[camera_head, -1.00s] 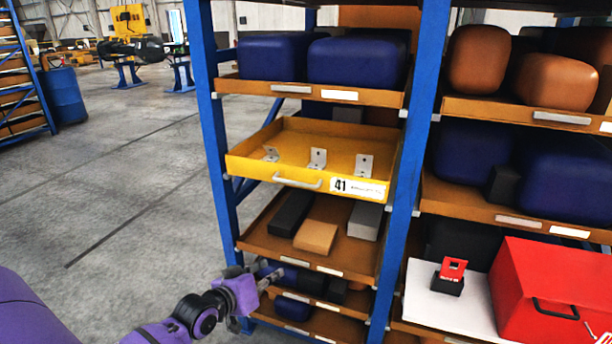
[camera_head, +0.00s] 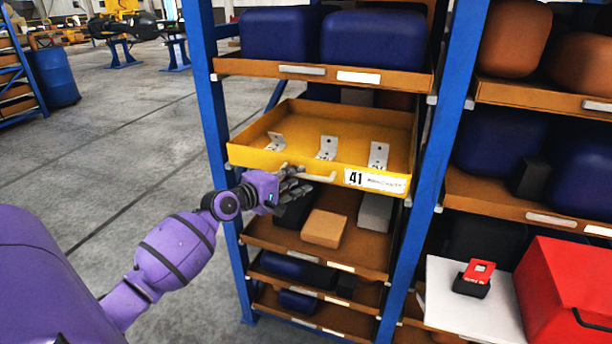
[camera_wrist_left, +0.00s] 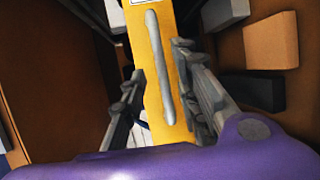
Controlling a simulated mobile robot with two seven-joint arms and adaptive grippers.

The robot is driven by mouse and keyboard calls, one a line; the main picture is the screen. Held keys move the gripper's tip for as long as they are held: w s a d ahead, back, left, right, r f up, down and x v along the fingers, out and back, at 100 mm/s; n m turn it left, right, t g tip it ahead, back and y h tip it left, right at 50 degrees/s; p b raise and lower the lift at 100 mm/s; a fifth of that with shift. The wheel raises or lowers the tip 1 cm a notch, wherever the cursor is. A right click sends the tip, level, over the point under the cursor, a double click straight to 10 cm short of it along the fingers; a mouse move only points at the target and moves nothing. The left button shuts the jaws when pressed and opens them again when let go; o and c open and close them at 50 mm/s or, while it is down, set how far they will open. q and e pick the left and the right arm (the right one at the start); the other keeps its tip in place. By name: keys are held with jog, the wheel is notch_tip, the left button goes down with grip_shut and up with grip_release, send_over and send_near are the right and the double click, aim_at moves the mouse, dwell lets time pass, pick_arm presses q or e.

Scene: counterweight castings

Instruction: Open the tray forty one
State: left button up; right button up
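The yellow tray marked 41 (camera_head: 250,158) sits in the blue-framed rack, with several small metal angle brackets (camera_head: 327,148) in it. Its pale bar handle (camera_head: 320,177) is on the front face, left of the label. How far the tray stands out is hard to tell. My left gripper (camera_head: 298,181) is at the left part of this handle. In the left wrist view, the open fingers (camera_wrist_left: 155,80) stand on either side of the yellow front, with the handle (camera_wrist_left: 161,70) between them. I see no clear contact. My right gripper is not in view.
Below is a brown shelf tray (camera_head: 272,247) with dark, tan and grey blocks. Above is a tray with large blue blocks (camera_head: 375,47). A blue rack post (camera_head: 425,175) stands right of tray 41. A red box (camera_head: 565,285) is at lower right. Floor at left is open.

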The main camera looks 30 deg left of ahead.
aim_at(303, 176)
pick_arm(q)
jog(key=x, duration=0.3)
jog(key=shift+a+f, duration=0.15)
jog(key=shift+a, duration=0.05)
jog(key=shift+w+d, duration=0.15)
jog(key=shift+w, duration=0.45)
grip_shut()
